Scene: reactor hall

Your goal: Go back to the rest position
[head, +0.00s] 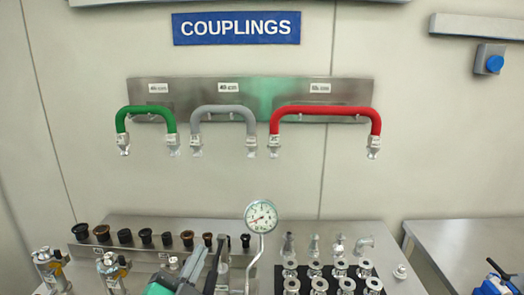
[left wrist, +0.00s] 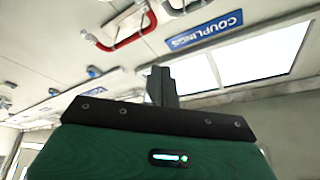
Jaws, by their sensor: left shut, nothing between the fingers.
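My left gripper (head: 216,252) shows at the bottom middle of the head view, with part of its green body and its dark fingers. It stands in front of the bench with nothing in its fingers. In the left wrist view the shut fingers (left wrist: 161,85) rise from the green body. Its tips are below the wall rack in the head view and touch none of the hoses.
A steel bench (head: 130,225) holds black caps, metal fittings and a pressure gauge (head: 261,216) close to my left gripper. Green (head: 146,109), grey (head: 223,109) and red (head: 325,110) hoses hang on the wall rack. Another bench (head: 465,240) stands at right.

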